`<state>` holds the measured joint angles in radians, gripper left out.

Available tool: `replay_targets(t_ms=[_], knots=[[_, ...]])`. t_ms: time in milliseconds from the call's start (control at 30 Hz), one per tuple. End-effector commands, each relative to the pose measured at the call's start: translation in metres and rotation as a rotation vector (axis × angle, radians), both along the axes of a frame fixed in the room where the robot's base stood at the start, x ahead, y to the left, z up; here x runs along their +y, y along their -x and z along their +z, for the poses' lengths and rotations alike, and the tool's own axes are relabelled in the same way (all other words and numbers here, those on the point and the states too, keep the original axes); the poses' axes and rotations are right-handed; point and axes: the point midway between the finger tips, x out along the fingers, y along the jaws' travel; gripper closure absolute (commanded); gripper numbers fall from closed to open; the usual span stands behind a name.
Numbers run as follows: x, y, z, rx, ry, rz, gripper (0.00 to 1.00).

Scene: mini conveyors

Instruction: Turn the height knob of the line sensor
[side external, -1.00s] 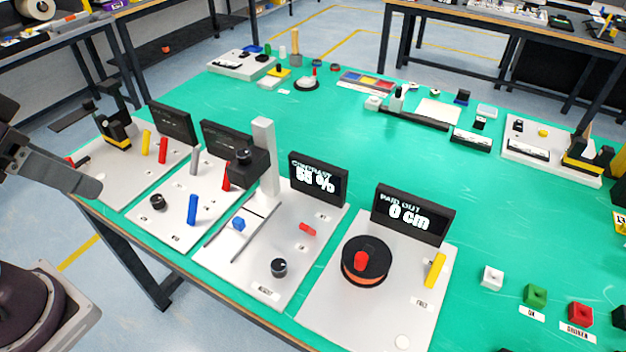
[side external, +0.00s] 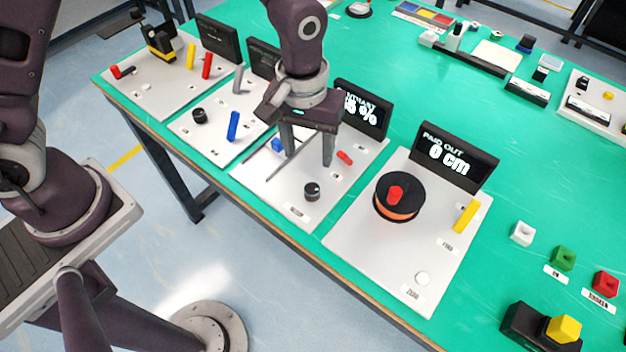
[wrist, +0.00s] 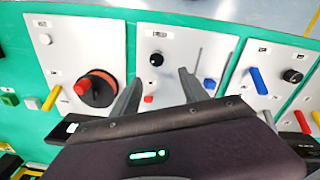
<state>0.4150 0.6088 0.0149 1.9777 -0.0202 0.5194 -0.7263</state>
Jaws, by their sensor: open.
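The line sensor panel (side external: 262,185) is a pale plate with a "CONTRAST" display (side external: 362,108) behind it, partly covered by my arm. A round black knob (side external: 312,191) with a light mark stands near its front edge, above a small label too small to read. The knob also shows in the wrist view (wrist: 156,59), just beyond my fingertips. My gripper (side external: 308,160) is open and empty, pointing down over the panel behind the knob, apart from it. The sensor post is hidden behind my arm. A red piece (side external: 345,157) and a blue block (side external: 277,145) are on the panel.
The "PAID OUT" panel (side external: 360,235) with a black and orange reel (side external: 396,200) stands to the right. To the left, another panel (side external: 185,129) carries a black knob (side external: 199,116) and a blue lever (side external: 233,126). The green table continues behind.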

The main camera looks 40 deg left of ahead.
Motion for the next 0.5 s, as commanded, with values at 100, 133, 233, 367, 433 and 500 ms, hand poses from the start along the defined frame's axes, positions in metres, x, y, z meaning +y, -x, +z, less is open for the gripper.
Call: replay_targets(t_ms=[100,133,233,367,433,500], knots=[[-0.01,0.001,-0.029,0.029,-0.014,0.022,0.48],[-0.01,0.002,-0.033,0.031,-0.015,0.024,0.48],[-0.01,0.002,-0.049,0.035,-0.017,0.026,0.48],[-0.01,0.003,-0.075,0.037,-0.017,0.028,0.48],[-0.01,0.003,-0.087,0.036,-0.016,0.028,0.48],[-0.01,0.002,-0.095,0.035,-0.016,0.027,0.48]])
